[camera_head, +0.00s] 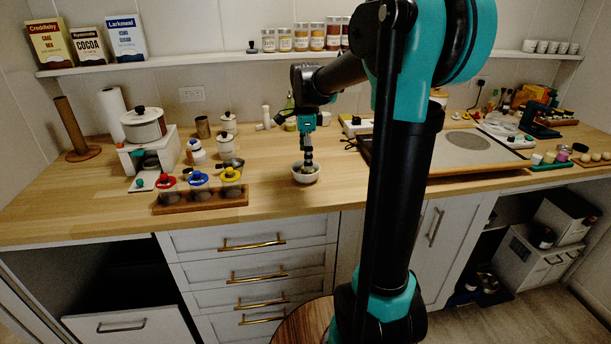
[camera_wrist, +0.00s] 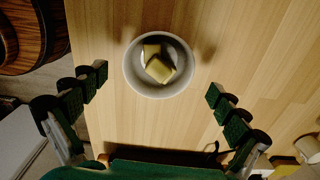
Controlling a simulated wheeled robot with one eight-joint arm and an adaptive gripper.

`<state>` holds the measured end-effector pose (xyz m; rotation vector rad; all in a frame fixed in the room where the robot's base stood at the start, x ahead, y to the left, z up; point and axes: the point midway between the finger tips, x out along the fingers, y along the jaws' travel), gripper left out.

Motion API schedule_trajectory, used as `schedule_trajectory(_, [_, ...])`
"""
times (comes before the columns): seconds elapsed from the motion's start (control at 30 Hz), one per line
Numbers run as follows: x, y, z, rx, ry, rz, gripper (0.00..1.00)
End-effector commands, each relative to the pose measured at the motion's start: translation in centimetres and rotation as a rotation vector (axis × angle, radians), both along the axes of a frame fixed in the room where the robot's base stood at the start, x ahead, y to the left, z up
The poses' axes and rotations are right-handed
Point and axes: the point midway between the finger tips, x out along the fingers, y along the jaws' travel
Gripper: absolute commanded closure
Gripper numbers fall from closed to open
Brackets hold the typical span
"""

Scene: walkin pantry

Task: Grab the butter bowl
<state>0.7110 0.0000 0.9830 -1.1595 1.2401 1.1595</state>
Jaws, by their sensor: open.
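The butter bowl (camera_head: 306,176) is a small white round bowl on the wooden counter, near its front edge. In the wrist view the bowl (camera_wrist: 130,76) sits upright, with pale yellow butter pieces (camera_wrist: 158,63) inside. My gripper (camera_head: 307,160) points down at the bowl in the head view, and hides part of it. In the wrist view my gripper (camera_wrist: 158,82) is open, with one finger on each side of the bowl and a gap on both sides. Neither finger appears to touch it. The height of the fingertips against the rim is hard to tell.
A wooden rack (camera_head: 200,197) with colored-top jars stands to the left. A large board-like appliance (camera_head: 440,150) lies to the right, behind my arm. Counter (camera_head: 270,190) between rack and bowl is clear.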

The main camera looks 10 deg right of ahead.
Motion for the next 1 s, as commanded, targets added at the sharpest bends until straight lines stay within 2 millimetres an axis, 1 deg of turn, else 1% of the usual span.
schedule_trajectory(0.2, [-0.2, 0.1, -3.0, 0.0, 0.0, 0.0, 0.01])
schedule_trajectory(0.3, [-0.1, 0.1, -4.2, 0.0, 0.0, 0.0, 0.01])
schedule_trajectory(0.4, [-0.2, 0.1, -4.8, 0.0, 0.0, 0.0, 0.01])
schedule_trajectory(0.63, [-0.2, 0.1, -4.8, 0.0, 0.0, 0.0, 0.01])
schedule_trajectory(1.0, [-0.2, 0.1, -4.8, 0.0, 0.0, 0.0, 0.47])
